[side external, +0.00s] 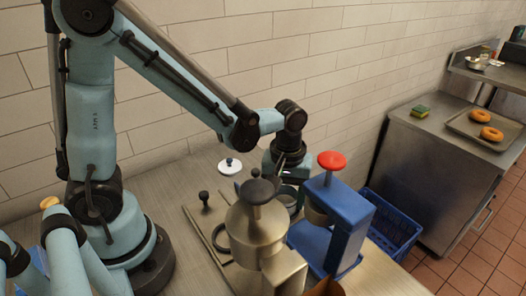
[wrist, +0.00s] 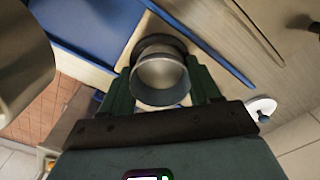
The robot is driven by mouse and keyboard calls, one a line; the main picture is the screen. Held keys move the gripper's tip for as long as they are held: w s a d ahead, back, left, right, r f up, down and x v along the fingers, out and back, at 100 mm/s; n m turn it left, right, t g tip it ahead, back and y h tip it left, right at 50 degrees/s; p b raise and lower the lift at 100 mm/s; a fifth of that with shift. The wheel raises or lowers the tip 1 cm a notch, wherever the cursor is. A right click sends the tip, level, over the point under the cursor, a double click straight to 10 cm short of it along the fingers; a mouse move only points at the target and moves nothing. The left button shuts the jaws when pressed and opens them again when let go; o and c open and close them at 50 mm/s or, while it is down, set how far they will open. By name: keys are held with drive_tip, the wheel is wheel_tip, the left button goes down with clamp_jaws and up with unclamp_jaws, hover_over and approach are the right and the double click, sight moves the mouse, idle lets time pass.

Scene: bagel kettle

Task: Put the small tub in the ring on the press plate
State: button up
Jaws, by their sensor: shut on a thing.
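The small tub (wrist: 160,78), a grey metal cup with a round mouth, sits between the two fingers of my gripper (wrist: 162,92) in the wrist view, which is shut on it. In the side view, my gripper (side external: 284,172) points down between the steel vessel and the blue press (side external: 345,210), and the tub is largely hidden there. The press has a red knob (side external: 331,160) and a flat blue base (side external: 308,244), which also shows in the wrist view (wrist: 85,18). A dark ring (side external: 219,238) shows partly on a flat plate (side external: 196,222); I cannot tell whether it is the task's ring.
A steel vessel (side external: 250,233) with a dark knob stands in front of my gripper and blocks the view. A white lid (side external: 230,167) lies near the wall. A blue basket (side external: 392,228) stands beyond the press. Bagels (side external: 491,133) and a sponge (side external: 421,112) are on the far counter.

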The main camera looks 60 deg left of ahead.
drive_tip(key=o, duration=1.1)
drive_tip(key=shift+o, duration=0.2)
wheel_tip(320, 180, up, 12)
drive_tip(key=s+a+f+m+t, duration=0.1)
drive_tip(key=s+a+m+t, duration=0.2)
drive_tip(key=a+m+t, duration=0.2)
drive_tip(key=m+t, duration=0.2)
drive_tip(key=m, duration=0.2)
drive_tip(key=shift+s+a, duration=0.25)
